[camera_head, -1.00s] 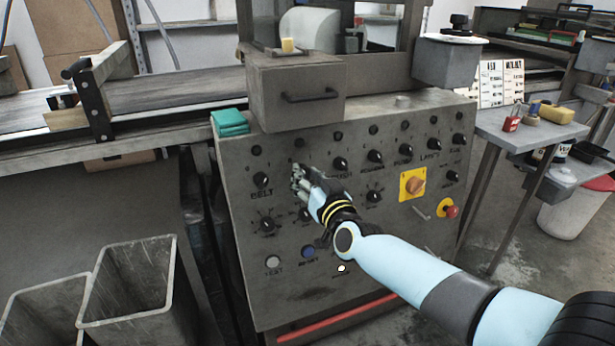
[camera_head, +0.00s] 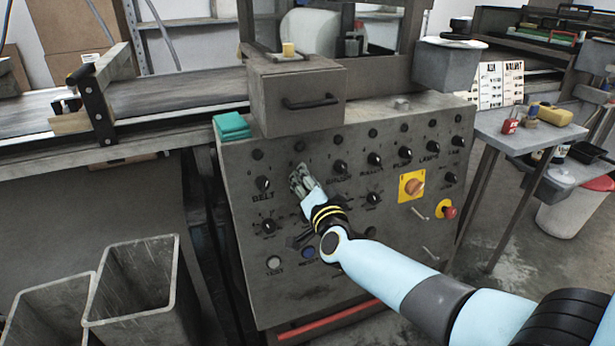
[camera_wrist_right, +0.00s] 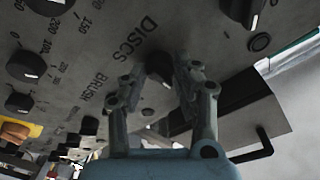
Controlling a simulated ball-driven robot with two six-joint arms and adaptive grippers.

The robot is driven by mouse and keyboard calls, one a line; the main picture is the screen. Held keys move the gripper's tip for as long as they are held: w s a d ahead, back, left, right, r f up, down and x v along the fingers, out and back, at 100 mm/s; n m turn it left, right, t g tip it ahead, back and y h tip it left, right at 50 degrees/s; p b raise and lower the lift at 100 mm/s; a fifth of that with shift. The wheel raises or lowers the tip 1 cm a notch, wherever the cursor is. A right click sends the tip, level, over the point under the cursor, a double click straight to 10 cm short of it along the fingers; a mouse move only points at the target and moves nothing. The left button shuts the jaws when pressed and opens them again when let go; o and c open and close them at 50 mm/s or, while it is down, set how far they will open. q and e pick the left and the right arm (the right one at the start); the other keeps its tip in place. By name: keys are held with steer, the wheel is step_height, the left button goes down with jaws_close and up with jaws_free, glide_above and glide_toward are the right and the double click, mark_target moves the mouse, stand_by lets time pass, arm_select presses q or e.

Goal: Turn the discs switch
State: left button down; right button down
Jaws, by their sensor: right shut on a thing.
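The discs switch (camera_wrist_right: 158,70) is a small dark knob on the grey control panel (camera_head: 345,285), beside the printed word DISCS in the right wrist view. My right gripper (camera_wrist_right: 161,78) has its two fingers on either side of this knob and is shut on it. In the head view my right gripper (camera_head: 300,178) reaches the panel's upper row, just right of the belt switch (camera_head: 264,184), and hides the discs switch. Which way the knob's pointer is set cannot be told. My left gripper is not in view.
The brush switch (camera_head: 340,167) sits close to the right of the gripper. A drawer box (camera_head: 290,100) with a handle juts out above. A yellow plate with an orange rotary switch (camera_head: 413,187) and a red button (camera_head: 449,212) are farther right. Grey bins (camera_head: 130,290) stand lower left.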

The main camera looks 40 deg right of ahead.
steer(key=m, duration=0.2)
steer(key=m+p, duration=0.1)
steer(key=m, duration=0.2)
steer(key=shift+g+h, duration=0.3)
steer(key=shift+g, duration=0.1)
steer(key=shift+m, duration=0.5)
steer(key=c, duration=1)
jaws_free()
steer(key=v, duration=1.2)
steer(key=shift+a, duration=0.1)
